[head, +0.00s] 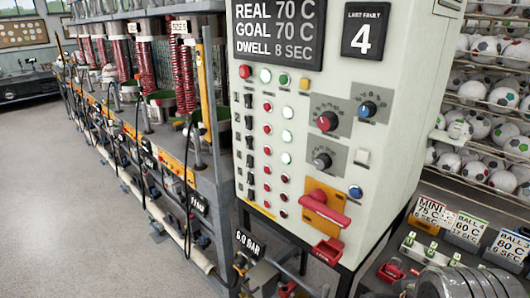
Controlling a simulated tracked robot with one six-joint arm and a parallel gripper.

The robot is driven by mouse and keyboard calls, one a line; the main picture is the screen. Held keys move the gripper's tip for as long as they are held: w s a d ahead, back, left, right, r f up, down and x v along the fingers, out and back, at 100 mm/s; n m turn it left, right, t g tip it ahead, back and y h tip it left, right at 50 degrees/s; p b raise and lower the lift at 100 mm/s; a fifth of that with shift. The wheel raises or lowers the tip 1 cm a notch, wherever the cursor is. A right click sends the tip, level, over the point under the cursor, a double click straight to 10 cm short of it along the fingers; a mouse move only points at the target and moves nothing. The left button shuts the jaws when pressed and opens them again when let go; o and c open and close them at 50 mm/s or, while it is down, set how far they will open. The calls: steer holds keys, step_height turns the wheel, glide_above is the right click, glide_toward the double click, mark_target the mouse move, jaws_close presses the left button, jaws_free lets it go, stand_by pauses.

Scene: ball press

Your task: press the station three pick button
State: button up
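A pale control cabinet (390,140) stands right of centre in the head view. Its face carries a column of black switches (250,142), a column of red buttons (267,151) and a column of round lamps or buttons (287,136), the upper ones lit white and the lower ones red. The marks beside them are too small to read, so I cannot tell which is the station three pick button. My gripper is not in view.
A red handle (322,206) and a red block (328,251) jut from the cabinet's lower front. Press stations with red springs (183,75) and hoses line the left. Racks of footballs (501,97) stand right. Grey floor (60,200) is clear at left.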

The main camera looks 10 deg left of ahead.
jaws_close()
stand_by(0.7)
